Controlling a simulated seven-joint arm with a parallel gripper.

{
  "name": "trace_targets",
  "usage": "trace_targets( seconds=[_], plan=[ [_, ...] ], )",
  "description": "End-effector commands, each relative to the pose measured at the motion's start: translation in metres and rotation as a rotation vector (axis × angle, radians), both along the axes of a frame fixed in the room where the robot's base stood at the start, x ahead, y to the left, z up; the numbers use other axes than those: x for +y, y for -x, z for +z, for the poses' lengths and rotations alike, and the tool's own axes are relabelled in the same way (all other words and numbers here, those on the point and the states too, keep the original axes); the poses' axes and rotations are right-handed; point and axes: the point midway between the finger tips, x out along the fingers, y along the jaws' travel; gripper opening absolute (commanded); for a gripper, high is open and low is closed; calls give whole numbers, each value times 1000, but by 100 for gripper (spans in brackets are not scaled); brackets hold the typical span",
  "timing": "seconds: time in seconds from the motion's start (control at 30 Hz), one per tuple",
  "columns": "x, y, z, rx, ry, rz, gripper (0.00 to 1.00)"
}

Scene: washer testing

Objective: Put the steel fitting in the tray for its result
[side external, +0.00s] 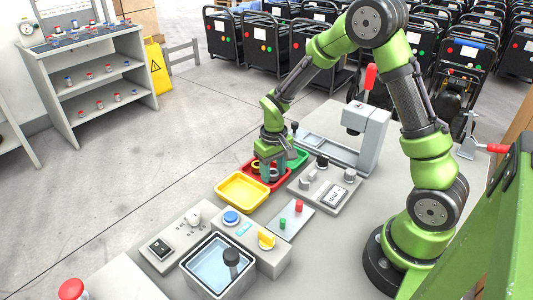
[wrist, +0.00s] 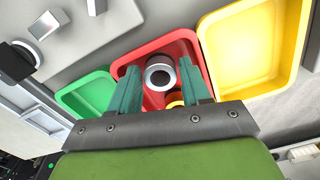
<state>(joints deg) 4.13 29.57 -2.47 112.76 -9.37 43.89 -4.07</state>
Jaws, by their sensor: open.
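The steel fitting (wrist: 160,75), a round grey piece with a dark bore, shows in the wrist view within the red tray (wrist: 187,42). It lies between the two green fingers of my gripper (wrist: 168,82), which are open with gaps at its sides. I cannot tell whether it rests on the tray floor. In the side view my gripper (side external: 270,178) points down into the red tray (side external: 250,175) and hides the fitting. The yellow tray (side external: 242,204) is on the near side, and the green tray (side external: 300,157) is on the far side.
A yellow-orange ringed piece (wrist: 175,101) is also in the red tray, partly hidden. The green tray (wrist: 88,98) and yellow tray (wrist: 252,50) look empty. A press with a red handle (side external: 370,76), a grey control box (side external: 327,184) and a water basin (side external: 212,268) stand nearby.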

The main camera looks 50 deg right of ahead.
Motion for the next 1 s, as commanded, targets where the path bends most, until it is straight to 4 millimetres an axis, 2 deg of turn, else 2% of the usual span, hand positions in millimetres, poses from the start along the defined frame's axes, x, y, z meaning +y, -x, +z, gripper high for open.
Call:
trace_targets(
  seconds=[0.4, 0.73, 0.87, 1.0],
  plan=[
    [0, -1, 85, -7, 2, 1, 47],
    [3, 3, 123, -21, -4, -1, 47],
    [14, 19, 151, -102, -27, -13, 47],
    [34, 53, 189, -247, -72, -33, 47]
  ],
)
